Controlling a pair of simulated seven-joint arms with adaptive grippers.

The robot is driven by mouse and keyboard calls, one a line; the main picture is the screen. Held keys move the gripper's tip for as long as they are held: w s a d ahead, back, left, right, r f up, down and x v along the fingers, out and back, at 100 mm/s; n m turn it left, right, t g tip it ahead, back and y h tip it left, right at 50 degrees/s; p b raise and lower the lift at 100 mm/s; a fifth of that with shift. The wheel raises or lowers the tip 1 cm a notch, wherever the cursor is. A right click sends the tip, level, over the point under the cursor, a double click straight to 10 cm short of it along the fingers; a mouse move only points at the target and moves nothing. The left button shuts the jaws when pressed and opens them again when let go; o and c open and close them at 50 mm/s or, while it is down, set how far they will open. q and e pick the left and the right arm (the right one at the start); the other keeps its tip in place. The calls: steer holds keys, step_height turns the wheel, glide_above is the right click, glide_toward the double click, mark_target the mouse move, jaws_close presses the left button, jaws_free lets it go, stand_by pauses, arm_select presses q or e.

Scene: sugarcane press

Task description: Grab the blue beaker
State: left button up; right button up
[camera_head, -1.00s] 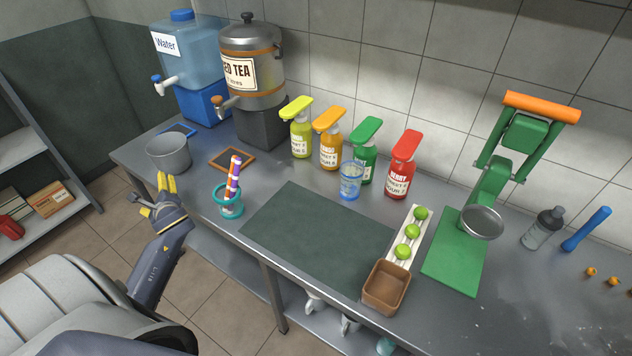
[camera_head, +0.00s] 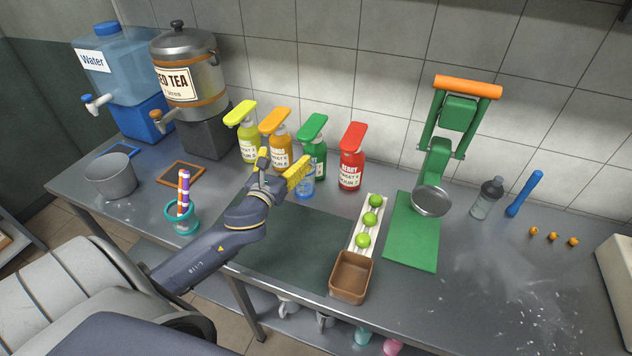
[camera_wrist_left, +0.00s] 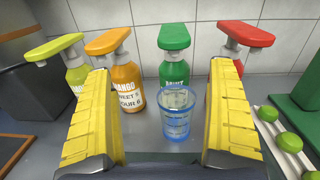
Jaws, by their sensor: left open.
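The blue beaker (camera_head: 305,187) is a clear blue cup standing upright on the metal table, in front of the green bottle. In the head view my left gripper (camera_head: 279,174) is just left of it and hides part of it. In the left wrist view the beaker (camera_wrist_left: 176,115) stands ahead, between the two yellow fingers of my open left gripper (camera_wrist_left: 160,125), right of the middle. The fingers do not appear closed on it. My right gripper is not in view.
Yellow (camera_head: 247,140), orange (camera_head: 276,145), green (camera_head: 314,150) and red (camera_head: 352,160) pump bottles stand behind the beaker. A tray of limes (camera_head: 366,228) and a brown box (camera_head: 351,277) lie to the right. A teal holder (camera_head: 182,218) with straws stands to the left.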

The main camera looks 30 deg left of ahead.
mark_target(304, 179)
arm_select(q)
step_height(304, 179, down, 9)
steer(key=d+m, duration=0.1)
steer(key=d, duration=0.1)
steer(key=x, duration=0.8)
steer(key=shift+d+h, duration=0.25)
steer(key=shift+h, duration=0.15)
steer(key=shift+c, duration=0.4)
steer(key=c, duration=1.6)
steer(key=shift+o, duration=0.2)
steer(key=shift+r, duration=0.2)
